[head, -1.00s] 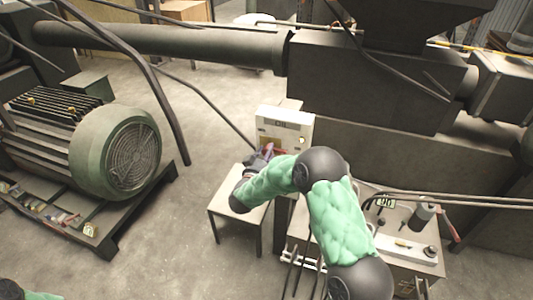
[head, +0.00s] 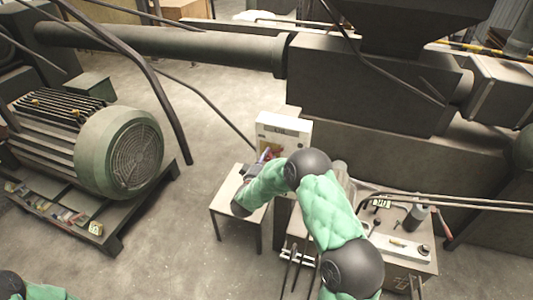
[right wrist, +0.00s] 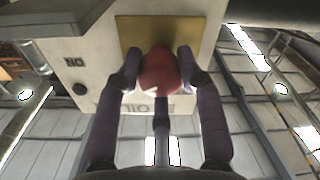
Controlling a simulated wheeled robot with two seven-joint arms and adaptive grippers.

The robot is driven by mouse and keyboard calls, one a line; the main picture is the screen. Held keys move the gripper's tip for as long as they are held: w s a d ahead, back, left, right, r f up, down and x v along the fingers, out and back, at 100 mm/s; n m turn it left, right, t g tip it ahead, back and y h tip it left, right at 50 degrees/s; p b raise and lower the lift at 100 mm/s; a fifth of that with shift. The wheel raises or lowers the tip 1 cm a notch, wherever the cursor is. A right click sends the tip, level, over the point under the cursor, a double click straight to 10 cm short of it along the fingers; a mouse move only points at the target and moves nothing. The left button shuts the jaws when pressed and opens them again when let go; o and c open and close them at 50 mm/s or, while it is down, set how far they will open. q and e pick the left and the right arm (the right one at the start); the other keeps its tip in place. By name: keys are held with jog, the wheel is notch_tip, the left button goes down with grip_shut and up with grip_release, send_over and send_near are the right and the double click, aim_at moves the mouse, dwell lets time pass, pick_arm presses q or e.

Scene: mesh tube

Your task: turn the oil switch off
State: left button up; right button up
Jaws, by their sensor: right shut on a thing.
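The oil switch box (head: 284,126) is a pale panel with an OIL label in the head view, standing behind a small table. In the right wrist view the box (right wrist: 100,75) appears upside down, with a brass-coloured plate (right wrist: 136,30) and a rounded red switch handle (right wrist: 160,74). My right gripper (right wrist: 160,70) has its purple-grey fingers shut around the red handle, in front of the plate. In the head view my right gripper (head: 264,157) is at the box's lower front, largely hidden by my arm. My left gripper is out of view.
A small grey table (head: 226,194) stands below my right forearm. A green motor (head: 118,150) sits on a pallet at the left. A bench (head: 410,262) with tools is at the right, and large machinery (head: 380,85) fills the back. The floor between motor and table is clear.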

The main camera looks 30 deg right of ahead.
jog(key=n+p, duration=0.1)
jog(key=n, duration=0.1)
jog(key=n+p, duration=0.1)
jog(key=n, duration=0.1)
jog(key=n+p, duration=0.2)
jog(key=shift+w+r+n, duration=0.1)
jog(key=shift+r+n, duration=0.15)
jog(key=shift+n, duration=0.05)
jog(key=n+p, duration=0.2)
jog(key=n, duration=0.2)
jog(key=shift+a+f+n+p, duration=0.1)
jog(key=shift+f+n+p, duration=0.05)
jog(key=shift+n+p, duration=0.2)
jog(key=shift+n, duration=0.25)
jog(key=o, duration=1.2)
jog(key=shift+f, duration=0.1)
jog(key=shift+c, duration=0.2)
jog(key=v, duration=1.2)
